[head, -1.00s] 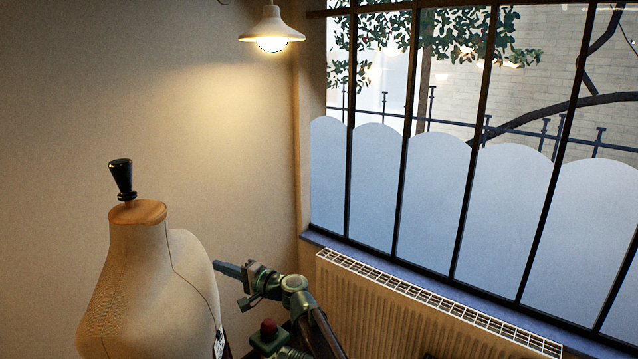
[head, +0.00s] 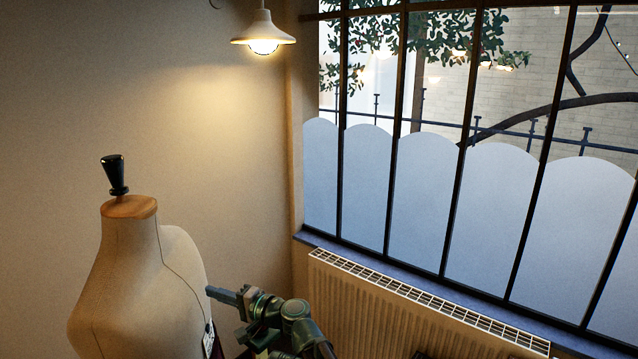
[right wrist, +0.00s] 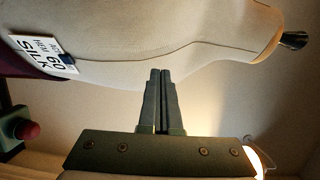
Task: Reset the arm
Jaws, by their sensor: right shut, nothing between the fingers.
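My right gripper (head: 212,292) points left in the head view, its tip close to the right side of the beige dress form (head: 135,290). In the right wrist view its two fingers (right wrist: 161,75) lie together with nothing between them, in front of the dress form (right wrist: 150,35). I cannot tell whether the tips touch the form. My right arm comes in from the bottom of the head view. My left gripper is not in any view.
A white tag (right wrist: 40,52) with printed letters hangs on the dress form. A radiator (head: 400,310) stands under the window (head: 440,200) at right. A lit lamp (head: 263,32) hangs at the top. The wall beyond the form is bare.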

